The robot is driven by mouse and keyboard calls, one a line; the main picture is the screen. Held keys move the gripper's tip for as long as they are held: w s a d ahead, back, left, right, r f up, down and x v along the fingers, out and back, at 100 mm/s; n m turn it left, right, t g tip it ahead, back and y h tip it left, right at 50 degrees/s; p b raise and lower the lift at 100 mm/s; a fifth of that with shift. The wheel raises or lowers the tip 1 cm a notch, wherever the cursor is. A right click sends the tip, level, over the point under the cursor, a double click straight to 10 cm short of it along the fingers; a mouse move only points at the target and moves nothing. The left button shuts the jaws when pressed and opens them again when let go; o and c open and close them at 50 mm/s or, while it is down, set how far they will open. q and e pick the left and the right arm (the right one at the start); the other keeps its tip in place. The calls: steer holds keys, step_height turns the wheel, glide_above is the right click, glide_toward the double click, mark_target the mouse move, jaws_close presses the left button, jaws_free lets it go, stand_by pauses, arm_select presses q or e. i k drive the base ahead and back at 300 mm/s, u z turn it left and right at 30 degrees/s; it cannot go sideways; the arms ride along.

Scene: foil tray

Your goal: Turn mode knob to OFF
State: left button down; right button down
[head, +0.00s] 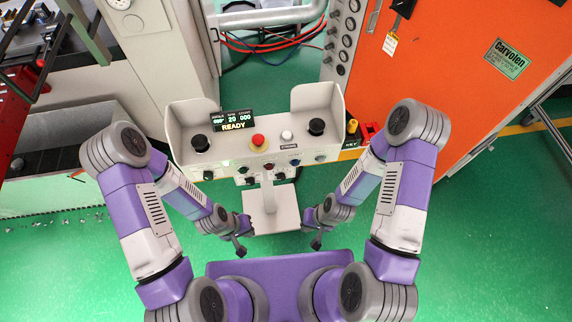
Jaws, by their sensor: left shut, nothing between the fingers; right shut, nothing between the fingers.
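A grey control console (180,118) stands ahead of me on a pedestal. My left gripper (240,250) is shut and empty, below the console and left of the pedestal. My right gripper (316,244) is shut and empty, below the console and right of the pedestal. Both are apart from the knobs.
The console top has a display (233,121) reading READY, a red button (258,140), a white button (287,135) and two black buttons, left (200,143) and right (317,127). An orange cabinet (450,90) stands at right. Green floor (480,250) is clear at lower right.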

mark_target(209, 176)
steer(key=z, duration=0.1)
steer(key=i, duration=0.3)
steer(key=z, duration=0.55)
steer(key=k, duration=0.55)
steer(key=u, duration=1.25)
steer(key=i, duration=0.5)
steer(key=u, duration=0.4)
steer(key=k, duration=0.35)
steer(key=z, duration=0.25)
